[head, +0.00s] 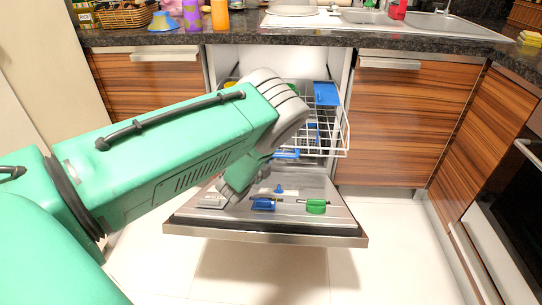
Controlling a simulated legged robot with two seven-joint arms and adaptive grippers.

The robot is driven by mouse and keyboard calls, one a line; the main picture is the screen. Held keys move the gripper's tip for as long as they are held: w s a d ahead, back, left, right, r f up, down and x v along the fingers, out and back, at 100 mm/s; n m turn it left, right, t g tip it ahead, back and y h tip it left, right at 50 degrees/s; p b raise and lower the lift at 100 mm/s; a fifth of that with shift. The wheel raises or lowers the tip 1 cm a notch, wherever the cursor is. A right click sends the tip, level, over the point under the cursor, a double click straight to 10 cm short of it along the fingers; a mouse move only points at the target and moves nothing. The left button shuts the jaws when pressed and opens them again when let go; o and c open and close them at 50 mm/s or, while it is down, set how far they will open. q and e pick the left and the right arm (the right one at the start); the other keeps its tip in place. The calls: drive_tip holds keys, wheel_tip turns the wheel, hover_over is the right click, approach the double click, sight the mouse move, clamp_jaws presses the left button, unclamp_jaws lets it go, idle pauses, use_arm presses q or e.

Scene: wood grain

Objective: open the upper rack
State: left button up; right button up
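The dishwasher stands open under the counter, with its door (268,236) folded down flat. The white wire upper rack (338,140) shows in the opening, to the right of my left arm. A blue item (326,94) is in it at the right. My arm hides the rack's left and middle, and I cannot tell how far out it sits. My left arm reaches in from the left across the opening. My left gripper (232,192) is dark grey, low beneath the wrist, over the door. Its fingers are partly hidden and their opening is unclear. My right gripper is out of view.
Blue and green pieces (316,207) lie on the door's inner face. Wood-grain cabinets (400,125) flank the opening. The dark counter (300,38) above holds a sink, cups and a basket (125,15). An oven stands at the right. The white floor in front is clear.

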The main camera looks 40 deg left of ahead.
use_arm(q)
drive_tip(key=shift+o, duration=0.9)
drive_tip(key=shift+s+d, duration=0.1)
drive_tip(key=v, duration=1.1)
drive_tip(key=shift+s, duration=0.3)
